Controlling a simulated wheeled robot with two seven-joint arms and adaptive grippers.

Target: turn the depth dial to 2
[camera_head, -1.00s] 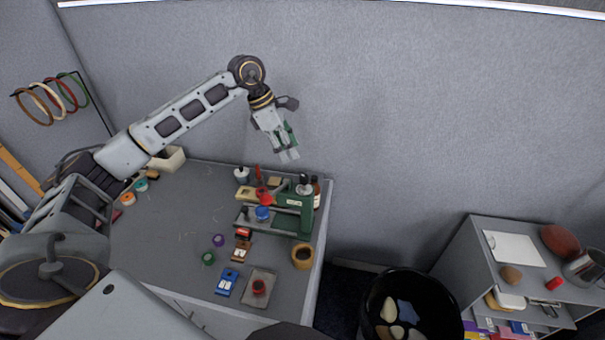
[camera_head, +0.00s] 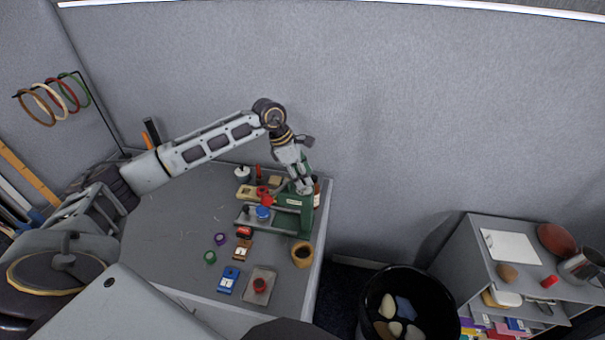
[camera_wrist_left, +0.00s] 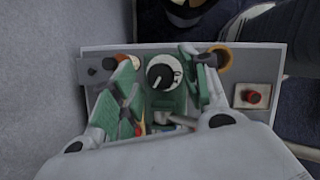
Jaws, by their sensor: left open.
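The depth dial (camera_wrist_left: 163,73) is a white disc with a black knob, on top of the green machine (camera_head: 294,205). In the left wrist view it sits between my fingers. Its markings are too small to read surely. My left gripper (camera_head: 304,187) is open and points down at the top of the machine, hiding the dial in the head view. In the left wrist view my open gripper (camera_wrist_left: 160,92) has one finger on each side of the dial, and I cannot tell if they touch it. My right gripper is not in view.
A wooden cup (camera_head: 302,254), a red button on a plate (camera_head: 260,286) and a blue block (camera_head: 228,280) stand in front of the machine. A bottle (camera_head: 316,193) stands close behind it. A black bin (camera_head: 371,303) and a grey shelf (camera_head: 455,266) are at the right.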

